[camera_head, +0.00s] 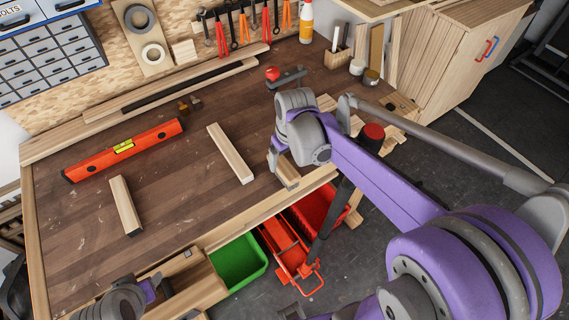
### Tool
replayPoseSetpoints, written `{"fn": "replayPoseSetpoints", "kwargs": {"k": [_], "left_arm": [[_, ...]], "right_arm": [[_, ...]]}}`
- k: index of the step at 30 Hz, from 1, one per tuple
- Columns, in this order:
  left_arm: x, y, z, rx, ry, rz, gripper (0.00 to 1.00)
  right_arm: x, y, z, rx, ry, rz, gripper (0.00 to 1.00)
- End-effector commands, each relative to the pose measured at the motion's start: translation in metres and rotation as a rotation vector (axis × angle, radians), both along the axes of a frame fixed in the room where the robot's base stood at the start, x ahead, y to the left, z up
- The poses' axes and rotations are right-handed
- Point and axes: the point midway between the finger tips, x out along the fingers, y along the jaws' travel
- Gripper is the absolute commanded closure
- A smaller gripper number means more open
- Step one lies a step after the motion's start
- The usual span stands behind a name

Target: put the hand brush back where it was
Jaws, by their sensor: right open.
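I cannot make out the hand brush for certain in the head view. My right gripper (283,166) points down over the front right part of the workbench (165,200), and its jaws are open. A small light wooden piece (289,174) shows right at its fingers near the bench's front edge. I cannot tell whether it touches them or what it is. My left gripper (150,289) is low at the bottom left, by the bench's front edge. Its fingers are too hidden to read.
An orange spirit level (122,149) and two wooden bars (230,153) (125,205) lie on the bench. A green bin (238,263) and a red toolbox (289,246) are below the front edge. Tools hang along the back wall.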

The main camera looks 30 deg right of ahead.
Motion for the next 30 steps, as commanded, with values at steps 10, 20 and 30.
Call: {"fn": "replayPoseSetpoints", "kwargs": {"k": [10, 20, 30], "left_arm": [[0.000, 0.000, 0.001, 0.000, 0.000, 0.000, 0.50], [0.000, 0.000, 0.001, 0.000, 0.000, 0.000, 0.50], [0.000, 0.000, 0.001, 0.000, -0.001, 0.000, 0.50]], "right_arm": [[-0.048, 0.029, 0.015, -0.012, -0.103, -0.021, 0.15], [-0.124, 0.065, -0.001, 0.004, -0.303, -0.067, 0.15], [-0.134, 0.069, -0.007, 0.013, -0.341, -0.078, 0.15]]}}
